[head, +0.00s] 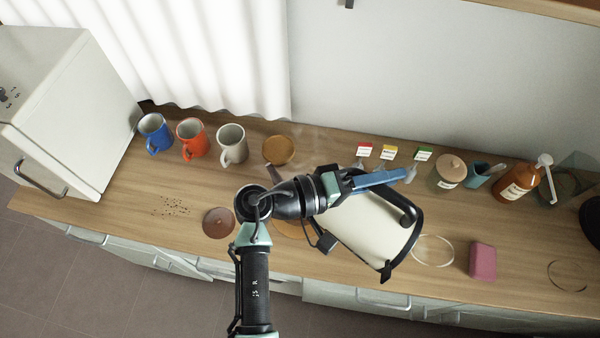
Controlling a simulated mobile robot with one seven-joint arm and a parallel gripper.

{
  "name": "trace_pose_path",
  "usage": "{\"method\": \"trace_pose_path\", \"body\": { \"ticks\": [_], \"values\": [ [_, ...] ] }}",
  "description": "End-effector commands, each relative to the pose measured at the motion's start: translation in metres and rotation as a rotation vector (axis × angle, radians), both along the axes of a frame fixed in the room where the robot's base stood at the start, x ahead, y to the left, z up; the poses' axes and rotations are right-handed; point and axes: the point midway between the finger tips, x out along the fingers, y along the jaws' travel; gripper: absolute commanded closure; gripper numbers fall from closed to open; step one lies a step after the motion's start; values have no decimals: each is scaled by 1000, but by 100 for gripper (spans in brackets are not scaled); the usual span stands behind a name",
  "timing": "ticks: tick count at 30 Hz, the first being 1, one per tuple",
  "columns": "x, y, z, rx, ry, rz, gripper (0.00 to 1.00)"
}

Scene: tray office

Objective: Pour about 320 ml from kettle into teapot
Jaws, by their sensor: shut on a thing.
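The kettle (365,225) has a cream body with a black handle and trim. It is tilted above the counter, right of my arm's wrist. My gripper (402,178), with blue fingers, is shut on the kettle at its handle side; the exact contact is partly hidden. An orange-brown round thing (290,231) shows below my wrist, mostly covered by my arm and the kettle. It may be the teapot, but I cannot tell. The kettle's spout and any stream are hidden. A brown round lid-like disc (218,222) lies on the counter left of my wrist.
Blue (154,133), orange (191,139) and cream (231,144) mugs stand at the back left. A tan disc (278,150) lies beside them. A lidded jar (450,171), brown bottle (516,183) and pink block (482,260) are right. Dark crumbs (171,207) lie left.

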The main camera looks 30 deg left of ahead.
Motion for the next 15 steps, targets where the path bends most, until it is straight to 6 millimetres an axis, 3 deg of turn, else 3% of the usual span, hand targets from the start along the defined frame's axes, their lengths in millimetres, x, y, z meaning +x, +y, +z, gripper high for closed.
{"method": "trace_pose_path", "body": {
  "ticks": [2, 15],
  "values": [
    [-1, -13, -1, 40, -4, 0, 100],
    [-1, -35, -24, 178, -4, 2, 100]
  ]
}}
